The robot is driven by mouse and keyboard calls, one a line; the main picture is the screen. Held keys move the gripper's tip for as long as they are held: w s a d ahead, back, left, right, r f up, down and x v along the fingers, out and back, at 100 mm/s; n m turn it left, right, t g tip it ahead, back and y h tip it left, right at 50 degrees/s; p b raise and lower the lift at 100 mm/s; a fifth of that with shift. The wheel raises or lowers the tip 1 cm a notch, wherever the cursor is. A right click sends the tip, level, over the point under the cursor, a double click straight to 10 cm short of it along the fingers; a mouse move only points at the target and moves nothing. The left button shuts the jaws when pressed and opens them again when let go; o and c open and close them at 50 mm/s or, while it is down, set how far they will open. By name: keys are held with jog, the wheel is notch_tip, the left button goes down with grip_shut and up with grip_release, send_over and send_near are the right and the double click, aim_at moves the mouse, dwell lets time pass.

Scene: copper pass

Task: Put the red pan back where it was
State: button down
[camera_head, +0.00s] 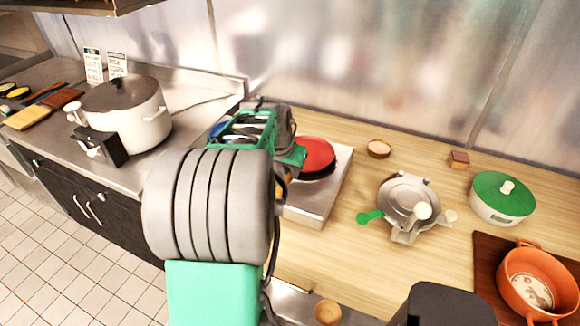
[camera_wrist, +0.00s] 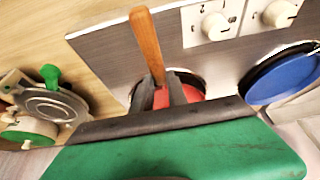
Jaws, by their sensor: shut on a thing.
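The red pan (camera_head: 317,155) is over the right part of the steel hob in the head view, with a dark edge under it. In the wrist view its red part (camera_wrist: 192,93) and its wooden handle (camera_wrist: 147,42) show. My gripper (camera_wrist: 162,82) is shut on the pan near the handle's inner end, one finger on each side. My arm hides the gripper's fingers in the head view. I cannot tell whether the pan rests on the hob or is just above it. Much of the pan is hidden behind my gripper in the wrist view.
The steel hob (camera_head: 333,187) has white knobs (camera_wrist: 281,13). A blue pan (camera_wrist: 288,80) is at its other side. To the right on the wooden counter are a waffle-iron-like appliance (camera_head: 402,204), a green-lidded pot (camera_head: 502,197) and an orange pot (camera_head: 515,262). A large white pot (camera_head: 143,128) stands left.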

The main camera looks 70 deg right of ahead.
jog(key=shift+f, duration=0.25)
jog(key=c, duration=1.3)
grip_release()
jog(key=shift+a+r, duration=0.1)
jog(key=shift+r, duration=0.25)
jog(key=b+v, duration=0.3)
jog(key=v, duration=0.8)
jog(key=w+a+f+n+t, duration=0.25)
jog(key=w+a+n, duration=0.65)
jog(key=w+a, duration=0.9)
jog(key=a+f+n+y, duration=0.1)
jog(key=a+n, duration=0.2)
jog(key=a, duration=0.5)
jog(key=w+a+f+n+t+y, duration=0.1)
jog(key=a+f+n+y, duration=0.1)
jog(key=a, duration=0.7)
jog(key=a+f+n+t+y, duration=0.1)
jog(key=a+f+n, duration=0.1)
jog(key=a+n, duration=0.3)
jog(key=a, duration=0.4)
jog(key=shift+w, duration=0.3)
